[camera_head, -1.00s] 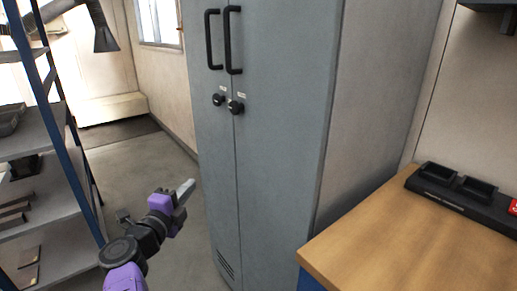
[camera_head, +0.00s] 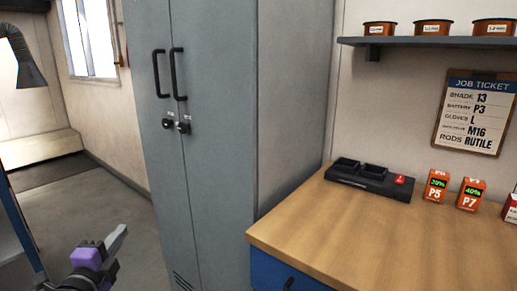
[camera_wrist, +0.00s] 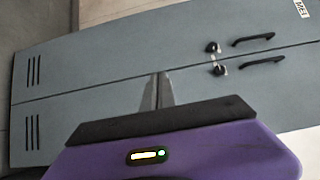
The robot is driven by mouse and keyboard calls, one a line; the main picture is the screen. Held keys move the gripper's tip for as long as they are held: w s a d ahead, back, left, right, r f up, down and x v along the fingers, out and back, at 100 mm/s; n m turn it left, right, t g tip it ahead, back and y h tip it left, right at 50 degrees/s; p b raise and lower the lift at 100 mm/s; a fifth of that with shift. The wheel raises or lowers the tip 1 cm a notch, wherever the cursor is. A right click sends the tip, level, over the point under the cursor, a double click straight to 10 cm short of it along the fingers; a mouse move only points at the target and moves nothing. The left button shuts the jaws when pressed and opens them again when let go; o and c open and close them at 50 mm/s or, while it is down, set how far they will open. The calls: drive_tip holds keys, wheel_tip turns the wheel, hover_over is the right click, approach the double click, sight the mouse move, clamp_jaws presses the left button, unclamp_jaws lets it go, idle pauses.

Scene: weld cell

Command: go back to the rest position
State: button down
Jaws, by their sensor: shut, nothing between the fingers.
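My gripper (camera_head: 117,242) is at the lower left of the head view, purple and black with pale fingers. It is shut and empty, in front of and apart from the grey locker (camera_head: 208,120). In the wrist view the shut fingers (camera_wrist: 157,90) show in front of the locker doors (camera_wrist: 100,75), which appear sideways. Both locker doors are closed, with black handles and round knobs. Most of my arm is out of the head view.
A wooden-topped bench (camera_head: 370,235) stands right of the locker. A job ticket (camera_head: 475,115) and a shelf (camera_head: 430,42) are on the wall. Floor at left (camera_head: 90,205) is clear.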

wheel_tip(320, 180, up, 7)
drive_tip(key=w+n+t+y, duration=0.1)
drive_tip(key=t, duration=0.1)
drive_tip(key=d+n+t, duration=0.2)
drive_tip(key=d+n, duration=0.1)
drive_tip(key=d, duration=0.4)
drive_tip(key=s+d+f+n+y+p, duration=0.1)
drive_tip(key=s+d+f+n+y, duration=0.2)
drive_tip(key=d, duration=0.5)
drive_tip(key=s+d+f+n+y+p, duration=0.1)
drive_tip(key=s+d+f+n+p, duration=0.15)
drive_tip(key=d+n, duration=0.4)
drive_tip(key=s+d+f+n+y, duration=0.15)
drive_tip(key=s+d, duration=0.25)
drive_tip(key=d, duration=0.6)
drive_tip(key=s+d+f+n+g+p, duration=0.1)
drive_tip(key=s+d+f+n, duration=0.15)
drive_tip(key=s+d, duration=0.45)
drive_tip(key=s+d+f+n+g+p, duration=0.1)
drive_tip(key=s+d+n+p, duration=0.15)
drive_tip(key=s+d, duration=0.5)
drive_tip(key=s+d+r+m+g+h+p, duration=0.1)
drive_tip(key=s+d+g+h, duration=0.1)
drive_tip(key=s, duration=1)
drive_tip(key=s+d+r+m+g+h+p, duration=0.1)
drive_tip(key=s+d+h, duration=0.4)
drive_tip(key=s, duration=0.8)
drive_tip(key=shift+s+d+r+g+p, duration=0.3)
drive_tip(key=shift+d+r+g+p, duration=0.25)
drive_tip(key=shift+g+p, duration=0.4)
